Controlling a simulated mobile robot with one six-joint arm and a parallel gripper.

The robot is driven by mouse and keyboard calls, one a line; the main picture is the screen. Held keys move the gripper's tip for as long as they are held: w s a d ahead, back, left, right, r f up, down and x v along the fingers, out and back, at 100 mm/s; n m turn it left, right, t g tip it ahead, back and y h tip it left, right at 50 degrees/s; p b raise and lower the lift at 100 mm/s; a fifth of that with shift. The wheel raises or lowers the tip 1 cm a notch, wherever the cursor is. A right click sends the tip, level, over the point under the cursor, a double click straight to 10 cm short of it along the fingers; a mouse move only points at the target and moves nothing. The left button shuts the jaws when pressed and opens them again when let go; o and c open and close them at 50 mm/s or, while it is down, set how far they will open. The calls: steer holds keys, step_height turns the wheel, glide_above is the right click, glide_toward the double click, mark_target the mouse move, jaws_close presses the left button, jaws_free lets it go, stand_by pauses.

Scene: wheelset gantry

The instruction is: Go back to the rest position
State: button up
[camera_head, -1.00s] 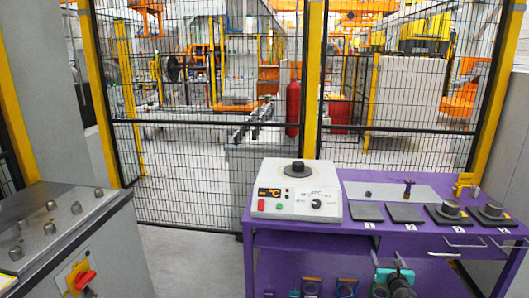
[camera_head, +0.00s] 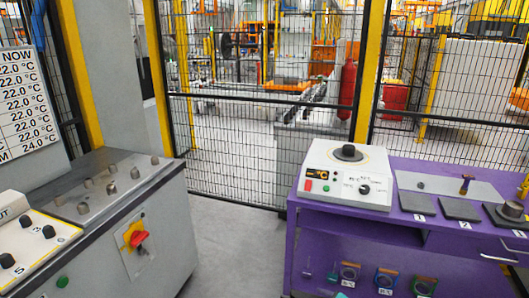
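My gripper is not in view now, and no part of my arm shows clearly. The purple workbench (camera_head: 300,232) stands at the right, with a white heater unit (camera_head: 330,190) on its left end. A round dark piece (camera_head: 348,153) sits on top of the heater. A dark ring-shaped part (camera_head: 511,210) rests on a pad at the right edge.
A grey control cabinet (camera_head: 150,215) with knobs and a red rotary switch (camera_head: 138,238) stands at the left. A temperature board (camera_head: 25,105) hangs behind it. Mesh fencing (camera_head: 250,130) closes off the back. Bare floor (camera_head: 235,240) lies between cabinet and bench.

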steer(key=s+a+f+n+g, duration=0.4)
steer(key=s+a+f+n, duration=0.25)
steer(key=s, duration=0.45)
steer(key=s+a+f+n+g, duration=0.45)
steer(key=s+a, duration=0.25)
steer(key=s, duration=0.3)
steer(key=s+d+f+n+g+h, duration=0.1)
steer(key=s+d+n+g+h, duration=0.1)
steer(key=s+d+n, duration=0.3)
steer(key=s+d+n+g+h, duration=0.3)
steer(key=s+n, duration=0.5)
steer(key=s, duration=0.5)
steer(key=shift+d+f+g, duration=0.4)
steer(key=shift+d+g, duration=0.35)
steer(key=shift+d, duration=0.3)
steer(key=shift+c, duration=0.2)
